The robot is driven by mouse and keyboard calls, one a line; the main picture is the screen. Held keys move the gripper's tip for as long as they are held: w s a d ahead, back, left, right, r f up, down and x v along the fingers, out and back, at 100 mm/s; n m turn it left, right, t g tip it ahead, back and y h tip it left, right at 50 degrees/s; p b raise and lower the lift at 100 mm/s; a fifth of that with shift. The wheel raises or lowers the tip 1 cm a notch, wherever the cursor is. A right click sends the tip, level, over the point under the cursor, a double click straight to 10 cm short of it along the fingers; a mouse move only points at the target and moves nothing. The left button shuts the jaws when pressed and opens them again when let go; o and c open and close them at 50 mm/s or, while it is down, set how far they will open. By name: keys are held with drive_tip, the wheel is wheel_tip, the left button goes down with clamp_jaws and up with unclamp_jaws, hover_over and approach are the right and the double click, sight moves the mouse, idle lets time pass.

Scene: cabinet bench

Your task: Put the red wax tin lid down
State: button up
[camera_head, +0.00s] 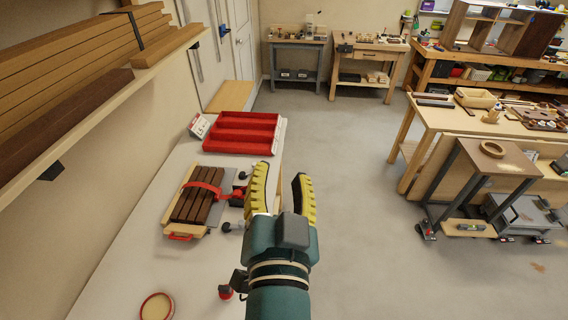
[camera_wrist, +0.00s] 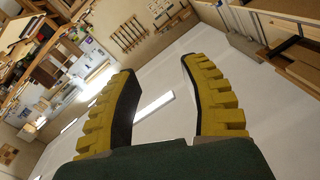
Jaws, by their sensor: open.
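A round, shallow piece with a red rim and a cream middle (camera_head: 155,307) lies on the white bench top, at the bottom left of the head view and partly cut by the frame edge. I cannot tell whether it is the red wax tin or its lid. My gripper (camera_head: 280,182) is open and empty, with its yellow fingers raised, to the right of that piece and apart from it. In the wrist view the open fingers (camera_wrist: 157,66) frame only the distant room. No separate lid can be made out.
On the bench (camera_head: 115,262), dark wood strips (camera_head: 197,197) lie clamped on a board, with a red ribbed tray (camera_head: 243,132) behind. Timber is stacked on the shelf (camera_head: 105,112) at upper left. Bare bench surrounds the round piece. A small table (camera_head: 490,160) stands at right.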

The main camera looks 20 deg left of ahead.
drive_tip(key=s+d+r+t+h, duration=0.2)
drive_tip(key=d+r, duration=0.2)
drive_tip(key=d, duration=0.5)
drive_tip(key=shift+r+h, duration=0.3)
drive_tip(key=shift+o, duration=1.2)
drive_tip(key=s+d+r+t+h, duration=0.2)
drive_tip(key=s+d+r+h, duration=0.1)
drive_tip(key=d, duration=0.4)
drive_tip(key=shift+s+d+r+n+t, duration=0.4)
drive_tip(key=shift+s+r, duration=0.35)
drive_tip(key=shift+r, duration=0.15)
drive_tip(key=shift+a+h, duration=0.1)
drive_tip(key=shift+h, duration=0.2)
drive_tip(key=shift+f, duration=0.1)
